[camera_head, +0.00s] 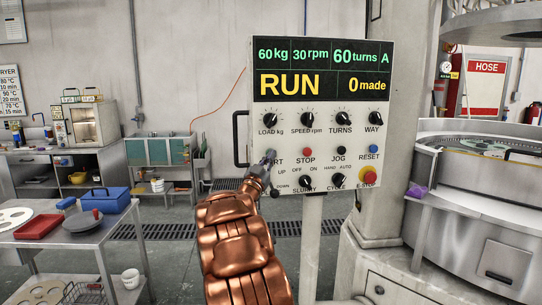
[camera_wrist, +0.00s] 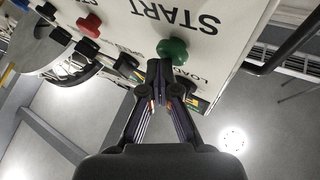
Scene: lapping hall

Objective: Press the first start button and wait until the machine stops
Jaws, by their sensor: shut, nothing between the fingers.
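The control panel (camera_head: 345,185) stands upright on a post, and its display (camera_head: 320,70) reads 60 kg, 30 rpm, 60 turns, A, RUN and 0 made. In the wrist view the green start button (camera_wrist: 173,50) sits by an upside-down START label. My gripper (camera_head: 269,158) is shut and empty at the panel's left side, hiding the start button in the head view. In the wrist view my fingertips (camera_wrist: 165,72) are right at the green button; I cannot tell if they touch it. The machine (camera_head: 465,185) stands at the right.
The red stop button (camera_head: 307,152) is just right of my gripper, with a red emergency stop (camera_head: 369,177) lower right. A black handle (camera_head: 239,138) juts from the panel's left edge. A table with a blue box (camera_head: 104,200) and red tray (camera_head: 38,225) stands left.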

